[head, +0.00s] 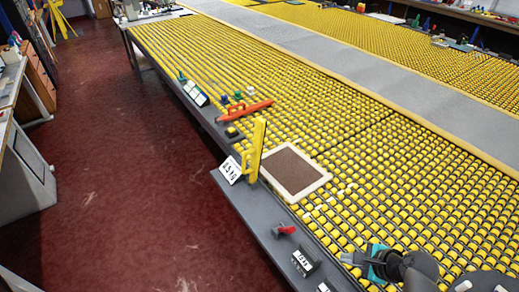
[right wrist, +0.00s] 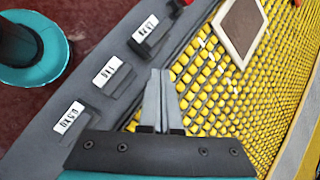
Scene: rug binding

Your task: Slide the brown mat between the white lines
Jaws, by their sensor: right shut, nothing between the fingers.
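The brown mat (head: 290,169) has a pale cream border and lies flat on the yellow roller table, near its front edge. It also shows at the top of the right wrist view (right wrist: 241,22). A broken row of white rollers (head: 322,205) runs just to the near side of the mat; some white rollers show in the right wrist view (right wrist: 211,44). I cannot make out a second white line clearly. My right gripper (head: 350,258) is shut and empty over the rollers near the front edge, well apart from the mat. In the right wrist view its fingertips (right wrist: 159,72) meet. My left gripper is not in view.
A yellow upright bracket (head: 256,150) stands at the mat's left side, beside a white label (head: 230,169). An orange-red tool (head: 244,110) lies farther up the edge. Labelled boxes (head: 305,262) and a red knob (head: 286,230) line the grey edge. Rollers right of the mat are clear.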

